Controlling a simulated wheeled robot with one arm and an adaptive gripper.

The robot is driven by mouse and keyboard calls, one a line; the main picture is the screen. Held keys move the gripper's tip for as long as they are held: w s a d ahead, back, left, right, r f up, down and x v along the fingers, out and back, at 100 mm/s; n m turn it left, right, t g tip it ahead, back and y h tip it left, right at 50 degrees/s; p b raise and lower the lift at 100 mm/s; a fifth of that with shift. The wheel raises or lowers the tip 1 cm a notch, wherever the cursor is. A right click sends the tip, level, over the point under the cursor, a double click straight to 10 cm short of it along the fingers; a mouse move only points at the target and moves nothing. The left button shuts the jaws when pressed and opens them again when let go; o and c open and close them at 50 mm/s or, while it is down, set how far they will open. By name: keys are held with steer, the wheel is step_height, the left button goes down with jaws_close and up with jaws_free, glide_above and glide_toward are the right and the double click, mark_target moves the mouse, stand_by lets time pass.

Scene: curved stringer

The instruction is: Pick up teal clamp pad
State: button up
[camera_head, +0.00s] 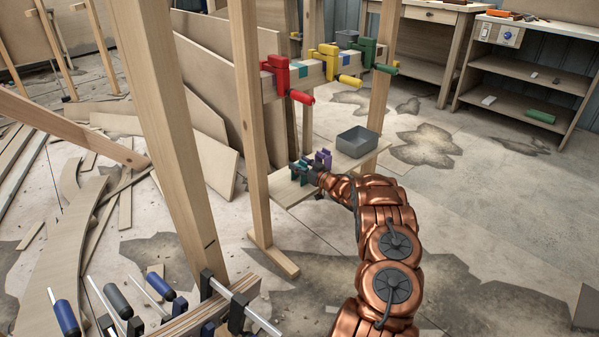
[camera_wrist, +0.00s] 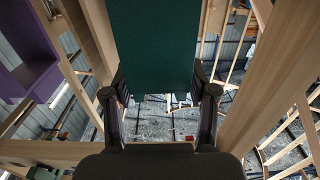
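The teal clamp pad (camera_head: 298,176) is at the small wooden shelf board, at the tip of my arm in the head view. In the wrist view the teal pad (camera_wrist: 155,40) is a flat dark teal face filling the upper middle, between my fingers. My gripper (camera_wrist: 160,85) has one finger along each side edge of the pad; the fingers are wide apart. I cannot tell whether they press on it. In the head view my gripper (camera_head: 307,170) is small, and the pad's contact with the board is unclear.
A purple clamp pad (camera_head: 323,158) stands close beside it, and shows at left in the wrist view (camera_wrist: 28,62). A grey bin (camera_head: 358,141) sits farther back on the shelf board (camera_head: 287,190). Wooden posts (camera_head: 249,120) stand nearby. Red, yellow and green clamps (camera_head: 328,62) hang on the rail above.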

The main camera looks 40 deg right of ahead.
steer(key=c, duration=0.9)
